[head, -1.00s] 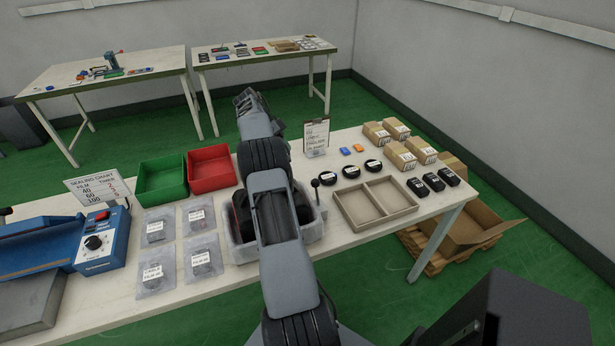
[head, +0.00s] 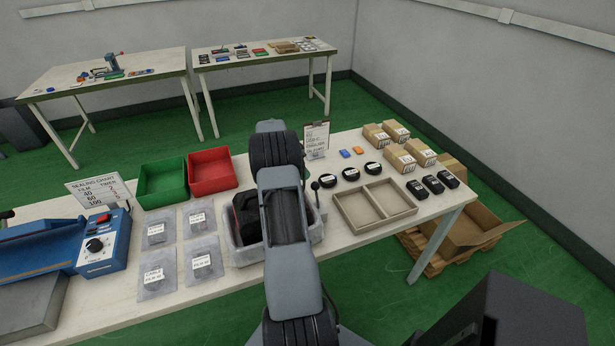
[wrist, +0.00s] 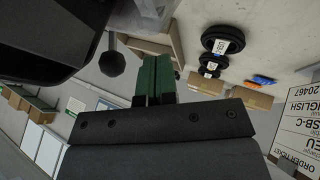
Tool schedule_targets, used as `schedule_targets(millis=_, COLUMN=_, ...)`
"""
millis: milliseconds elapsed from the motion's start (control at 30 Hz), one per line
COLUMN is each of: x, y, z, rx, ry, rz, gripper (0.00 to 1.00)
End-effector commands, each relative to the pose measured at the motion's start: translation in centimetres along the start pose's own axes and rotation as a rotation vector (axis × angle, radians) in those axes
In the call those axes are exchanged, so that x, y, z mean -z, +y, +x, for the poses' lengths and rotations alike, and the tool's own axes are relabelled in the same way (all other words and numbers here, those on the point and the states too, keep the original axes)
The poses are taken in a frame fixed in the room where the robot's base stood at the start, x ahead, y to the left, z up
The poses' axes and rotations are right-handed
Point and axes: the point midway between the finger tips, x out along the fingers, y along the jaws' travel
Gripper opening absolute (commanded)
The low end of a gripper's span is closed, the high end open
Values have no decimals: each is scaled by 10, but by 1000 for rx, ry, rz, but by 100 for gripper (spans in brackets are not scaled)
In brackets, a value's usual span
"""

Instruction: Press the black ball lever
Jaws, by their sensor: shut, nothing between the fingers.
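The black ball lever (head: 315,186) stands at the right side of the grey bin on the near table, a small dark ball on a thin stalk. In the wrist view the ball (wrist: 112,64) is large and close, just left of my fingers, with its stalk running up to the top. My gripper (wrist: 156,62) is shut and empty, its green-padded fingers together. A gap shows between the fingers and the ball in that picture; the depth between them is hard to judge. In the head view my arm hides the gripper.
The grey bin (head: 318,231) holds a black object (head: 246,217). A dark bulk (wrist: 45,35) fills the wrist view's upper left. Red (head: 212,170) and green trays stand left.

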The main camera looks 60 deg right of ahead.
Motion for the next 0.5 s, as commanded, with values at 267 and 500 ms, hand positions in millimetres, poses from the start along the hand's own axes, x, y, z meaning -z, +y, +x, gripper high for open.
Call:
schedule_targets(millis=267, x=2, y=23, z=7, rx=1, ry=0, rz=1, gripper=0)
schedule_targets(millis=500, x=2, y=29, z=10, rx=2, ry=0, rz=0, gripper=0)
